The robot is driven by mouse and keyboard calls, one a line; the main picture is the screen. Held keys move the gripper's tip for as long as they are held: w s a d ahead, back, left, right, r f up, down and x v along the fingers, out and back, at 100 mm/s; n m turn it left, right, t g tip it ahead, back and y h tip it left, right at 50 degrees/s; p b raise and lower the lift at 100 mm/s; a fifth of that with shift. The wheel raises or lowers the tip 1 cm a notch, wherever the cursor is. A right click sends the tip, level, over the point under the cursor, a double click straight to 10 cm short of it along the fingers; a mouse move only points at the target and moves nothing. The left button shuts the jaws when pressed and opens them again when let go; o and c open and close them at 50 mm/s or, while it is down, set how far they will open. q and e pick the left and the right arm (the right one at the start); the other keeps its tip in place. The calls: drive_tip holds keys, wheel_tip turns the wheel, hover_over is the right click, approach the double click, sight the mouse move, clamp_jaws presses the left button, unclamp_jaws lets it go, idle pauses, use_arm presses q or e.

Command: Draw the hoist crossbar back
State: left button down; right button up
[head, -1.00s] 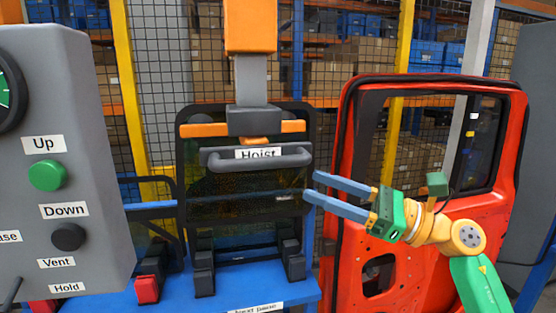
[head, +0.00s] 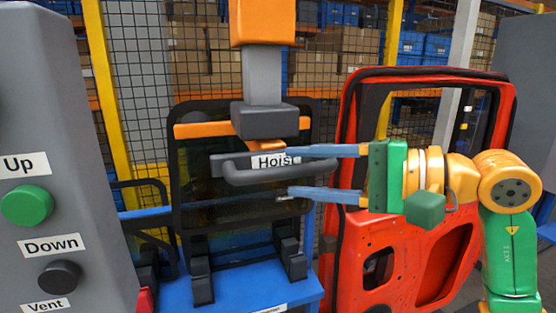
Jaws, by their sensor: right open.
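The hoist crossbar (head: 240,178) is a dark grey handle bar below a plate labelled "Hoist". It hangs under the orange and grey hoist column (head: 262,75), in front of a dark window panel. My right gripper (head: 283,172) reaches in from the right with its two blue-grey fingers apart. My left gripper is not in view.
A grey control box (head: 60,150) with a green Up button (head: 27,205) and black Down button (head: 59,278) stands close on the left. A red car door (head: 430,255) stands behind my right arm. A blue stand (head: 240,290) is below the crossbar.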

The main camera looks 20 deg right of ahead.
drive_tip(key=shift+p+x, duration=0.4)
drive_tip(key=shift+x, duration=0.45)
drive_tip(key=shift+w+a, duration=0.45)
drive_tip(key=shift+a, duration=0.05)
drive_tip(key=shift+s+d, duration=0.1)
clamp_jaws()
